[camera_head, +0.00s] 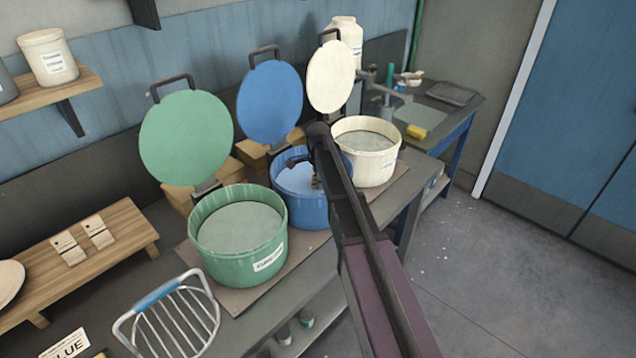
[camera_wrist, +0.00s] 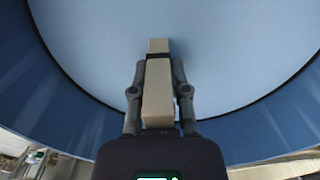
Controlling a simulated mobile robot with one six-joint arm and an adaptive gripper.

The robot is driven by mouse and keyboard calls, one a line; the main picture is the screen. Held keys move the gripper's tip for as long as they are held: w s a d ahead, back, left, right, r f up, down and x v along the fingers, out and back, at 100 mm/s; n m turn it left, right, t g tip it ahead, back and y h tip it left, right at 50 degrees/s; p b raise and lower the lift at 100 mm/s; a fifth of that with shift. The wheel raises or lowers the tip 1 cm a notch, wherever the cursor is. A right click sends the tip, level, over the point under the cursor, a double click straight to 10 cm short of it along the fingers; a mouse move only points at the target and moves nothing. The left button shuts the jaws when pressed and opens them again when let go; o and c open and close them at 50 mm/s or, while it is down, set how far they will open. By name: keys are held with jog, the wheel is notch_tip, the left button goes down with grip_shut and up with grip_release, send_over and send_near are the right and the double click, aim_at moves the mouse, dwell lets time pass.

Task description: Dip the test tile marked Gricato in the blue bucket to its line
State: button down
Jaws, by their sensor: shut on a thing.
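My gripper (camera_wrist: 158,92) is shut on a pale beige test tile (camera_wrist: 158,105), seen in the wrist view. A dark line crosses the tile near its far end. The tile is over the pale blue glaze inside the blue bucket (camera_head: 308,213); I cannot tell whether its tip touches the surface. The bucket's wall also shows in the wrist view (camera_wrist: 55,90). In the head view my arm covers part of the bucket, and my gripper (camera_head: 316,180) is at its opening. No marking on the tile is readable. The blue lid (camera_head: 269,102) stands open behind the bucket.
A green bucket (camera_head: 240,252) stands left of the blue one and a cream bucket (camera_head: 371,168) right of it, both with lids raised. Two more tiles (camera_head: 84,240) lie on a wooden rack (camera_head: 125,214). A wire rack (camera_head: 172,315) is at the front.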

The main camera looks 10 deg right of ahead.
jog(key=shift+f+b, duration=0.65)
jog(key=shift+f, duration=0.1)
jog(key=shift+f+b, duration=0.45)
dwell(0.5)
jog(key=shift+r, duration=0.15)
dwell(1.1)
jog(key=shift+r+p, duration=7)
jog(key=shift+p, duration=0.15)
jog(key=shift+f, duration=0.15)
